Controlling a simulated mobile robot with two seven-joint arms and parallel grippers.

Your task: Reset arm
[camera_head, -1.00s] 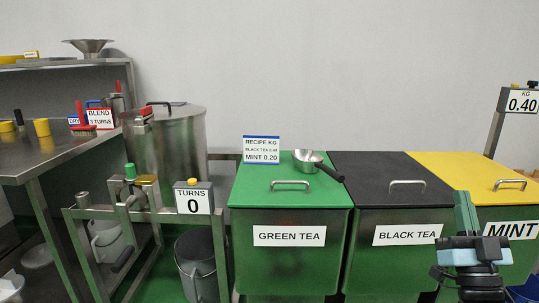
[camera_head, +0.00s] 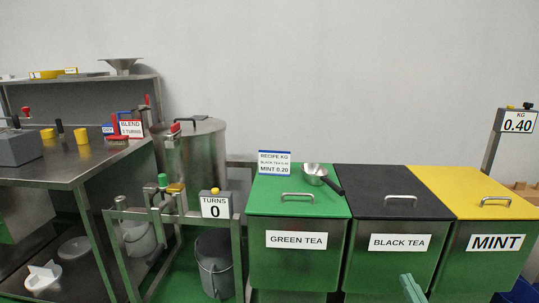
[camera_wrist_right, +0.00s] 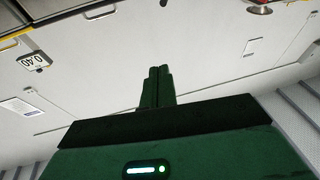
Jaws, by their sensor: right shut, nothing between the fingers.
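My right gripper (camera_head: 412,289) shows only as a green tip at the bottom edge of the head view, in front of the black tea bin (camera_head: 398,243). In the right wrist view its green fingers (camera_wrist_right: 157,87) are pressed together with nothing between them. They point at open room, apart from any object. My left gripper is in neither view.
The green tea bin (camera_head: 297,268), black tea bin and mint bin (camera_head: 487,258) stand in a row, lids closed. A metal scoop (camera_head: 314,171) lies on the green lid. A scale display (camera_head: 518,122) reads 0.40. A steel drum (camera_head: 192,160) and a work table (camera_head: 75,170) stand left.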

